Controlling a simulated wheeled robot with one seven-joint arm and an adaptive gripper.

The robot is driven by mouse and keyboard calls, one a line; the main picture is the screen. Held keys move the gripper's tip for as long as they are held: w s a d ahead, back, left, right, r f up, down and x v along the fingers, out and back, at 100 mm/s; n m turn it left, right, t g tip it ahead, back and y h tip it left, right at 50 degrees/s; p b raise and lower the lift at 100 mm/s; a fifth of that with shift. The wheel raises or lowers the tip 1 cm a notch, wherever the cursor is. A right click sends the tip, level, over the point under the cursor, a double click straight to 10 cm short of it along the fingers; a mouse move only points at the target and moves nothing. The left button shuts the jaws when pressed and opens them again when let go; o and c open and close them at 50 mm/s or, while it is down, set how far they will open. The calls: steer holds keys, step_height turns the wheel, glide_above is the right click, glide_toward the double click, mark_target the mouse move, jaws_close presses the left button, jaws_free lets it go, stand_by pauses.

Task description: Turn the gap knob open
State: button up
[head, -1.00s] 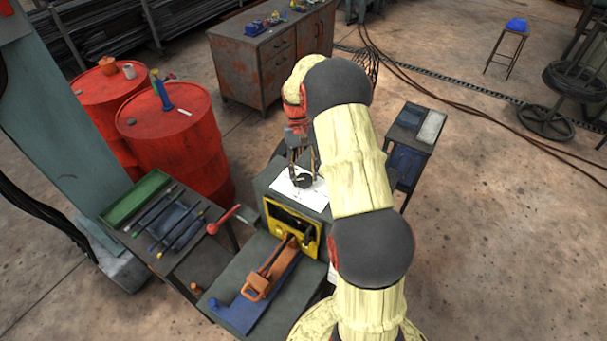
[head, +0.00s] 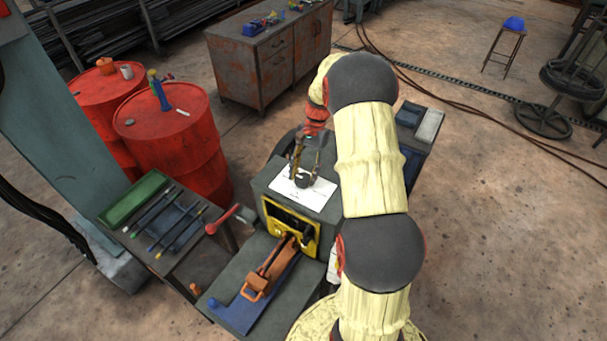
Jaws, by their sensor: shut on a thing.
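The gap knob (head: 304,181) is a small dark round knob on the white plate (head: 290,198) on top of the grey machine housing (head: 258,187). My gripper (head: 304,176) comes down from above, with its fingers on either side of the knob, and is shut on it. The fingers and the wrist hide part of the knob. Its markings are too small to read.
A yellow-framed opening (head: 290,227) with an orange tool (head: 268,272) is at the machine's front. A red-ended lever (head: 222,219) sticks out at its left. Red drums (head: 170,135) stand behind left, and a tool table (head: 150,226) stands left.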

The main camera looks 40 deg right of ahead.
steer(key=shift+m, duration=0.3)
steer(key=o, duration=1.1)
steer(key=shift+o, duration=0.4)
steer(key=v, duration=1.2)
